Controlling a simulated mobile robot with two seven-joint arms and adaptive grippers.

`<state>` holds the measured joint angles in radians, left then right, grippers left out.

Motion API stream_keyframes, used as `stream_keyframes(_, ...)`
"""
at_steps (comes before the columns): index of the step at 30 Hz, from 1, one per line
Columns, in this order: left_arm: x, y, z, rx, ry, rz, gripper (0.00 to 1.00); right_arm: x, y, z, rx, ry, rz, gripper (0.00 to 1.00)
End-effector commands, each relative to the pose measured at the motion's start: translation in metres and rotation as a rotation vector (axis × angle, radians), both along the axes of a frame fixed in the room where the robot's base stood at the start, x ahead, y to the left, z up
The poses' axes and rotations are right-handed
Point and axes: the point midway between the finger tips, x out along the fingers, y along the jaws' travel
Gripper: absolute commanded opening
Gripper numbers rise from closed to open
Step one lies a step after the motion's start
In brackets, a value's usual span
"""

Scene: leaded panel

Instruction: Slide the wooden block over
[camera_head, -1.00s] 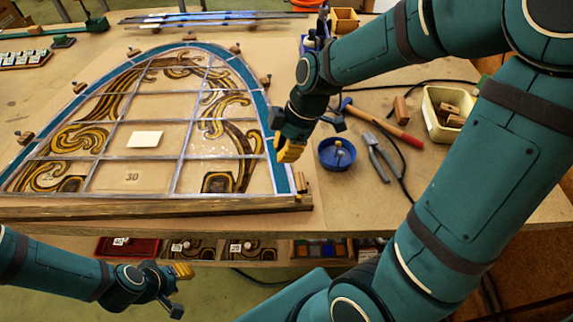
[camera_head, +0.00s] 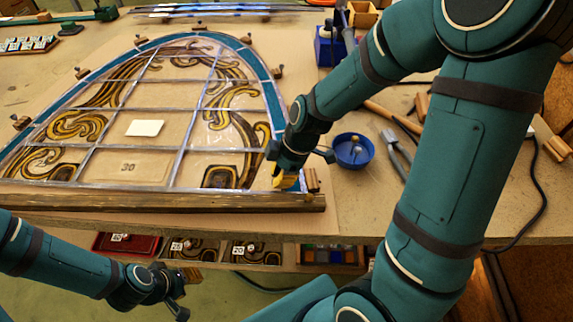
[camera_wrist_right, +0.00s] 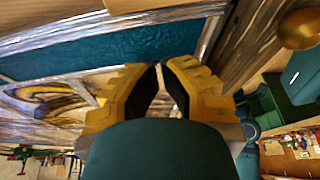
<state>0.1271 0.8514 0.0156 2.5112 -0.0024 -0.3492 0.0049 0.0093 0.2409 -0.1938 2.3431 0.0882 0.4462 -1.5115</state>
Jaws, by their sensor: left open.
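A small wooden block (camera_head: 312,180) stands at the near right corner of the leaded panel (camera_head: 180,165), just above the end of the long wooden bar (camera_head: 160,203). My right gripper (camera_head: 285,182) is low over the panel's blue-green border, immediately left of the block; I cannot tell whether they touch. In the right wrist view its yellow fingers (camera_wrist_right: 160,68) point at the border, their black pads almost together with nothing seen between them. My left gripper (camera_head: 184,290) is open and empty, in front of the table's near edge.
More small blocks (camera_head: 198,26) stand around the arch. A blue bowl (camera_head: 353,150), pliers (camera_head: 396,152) and a hammer (camera_head: 385,112) lie to the right. A pale card (camera_head: 144,128) lies on the panel. Trays (camera_head: 125,243) sit below the table edge.

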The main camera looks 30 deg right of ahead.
Motion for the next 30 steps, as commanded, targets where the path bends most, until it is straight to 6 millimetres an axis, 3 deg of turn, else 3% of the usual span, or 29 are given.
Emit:
stream_keyframes(1,0.000,0.000,-0.001,0.000,-0.001,0.000,0.36,-0.004,-0.013,0.001,-0.003,-0.001,-0.009,0.00)
stream_keyframes(7,0.001,0.000,-0.001,0.000,-0.002,0.001,0.36,-0.012,-0.033,0.002,-0.002,0.000,-0.006,0.00)
stream_keyframes(21,0.001,0.000,-0.002,0.000,-0.002,0.001,0.36,-0.014,-0.038,0.002,-0.001,-0.001,-0.005,0.00)
stream_keyframes(30,0.005,0.001,-0.030,0.003,-0.013,0.003,0.36,-0.026,-0.075,-0.001,-0.004,-0.005,-0.008,0.00)
